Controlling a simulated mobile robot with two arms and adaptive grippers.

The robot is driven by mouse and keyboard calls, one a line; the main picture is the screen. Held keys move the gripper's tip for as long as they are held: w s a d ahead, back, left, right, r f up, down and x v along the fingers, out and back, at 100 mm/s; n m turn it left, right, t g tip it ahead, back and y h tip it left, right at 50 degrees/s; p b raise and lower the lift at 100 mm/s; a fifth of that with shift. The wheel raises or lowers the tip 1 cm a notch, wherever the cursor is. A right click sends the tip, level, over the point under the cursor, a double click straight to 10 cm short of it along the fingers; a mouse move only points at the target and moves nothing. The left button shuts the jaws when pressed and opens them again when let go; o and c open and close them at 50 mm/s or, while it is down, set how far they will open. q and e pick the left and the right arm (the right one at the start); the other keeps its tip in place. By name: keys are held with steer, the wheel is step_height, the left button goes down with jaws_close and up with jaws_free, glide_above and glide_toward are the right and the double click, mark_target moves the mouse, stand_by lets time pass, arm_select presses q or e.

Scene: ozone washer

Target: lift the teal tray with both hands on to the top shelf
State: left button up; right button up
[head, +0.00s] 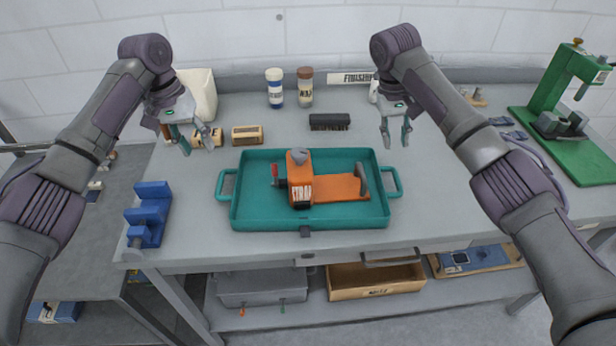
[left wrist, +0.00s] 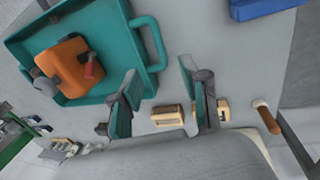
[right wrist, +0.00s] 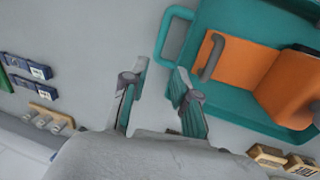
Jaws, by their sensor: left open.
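The teal tray (head: 340,222) lies flat on the grey workbench, with a loop handle at each short end. An orange tool (head: 335,188) with a grey knob and a red lever rests inside it. My left gripper (head: 195,147) is open and empty above the bench, behind and left of the tray's left handle (head: 225,184). In the left wrist view that handle (left wrist: 150,45) is apart from the fingers (left wrist: 160,100). My right gripper (head: 396,140) is open and empty, behind the right handle (head: 391,182). In the right wrist view the fingers (right wrist: 155,100) are apart from the handle (right wrist: 172,38). No top shelf is seen.
A blue vise-like block (head: 150,214) stands left of the tray. Small wooden blocks (head: 247,135), a black brush (head: 329,121) and two bottles (head: 305,87) are behind it. A green press (head: 560,120) stands at the far right. Bins (head: 375,291) sit on the shelf below.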

mark_target(218, 184)
arm_select(q)
steer(key=d+f, duration=0.1)
steer(key=f, duration=0.8)
steer(key=s+d+f, duration=0.1)
steer(key=f, duration=0.3)
steer(key=shift+d+f, duration=0.15)
steer(key=shift+d, duration=0.15)
arm_select(e)
steer(key=d+f, duration=0.1)
steer(key=f, duration=0.7)
steer(key=s+d+f, duration=0.1)
steer(key=f, duration=0.4)
steer(key=shift+d+f, duration=0.1)
steer(key=shift+d, duration=0.25)
arm_select(q)
steer(key=c, duration=0.6)
arm_select(e)
steer(key=c, duration=0.5)
arm_select(q)
jaws_close()
arm_select(e)
jaws_close()
arm_select(q)
steer(key=shift+w, duration=0.1)
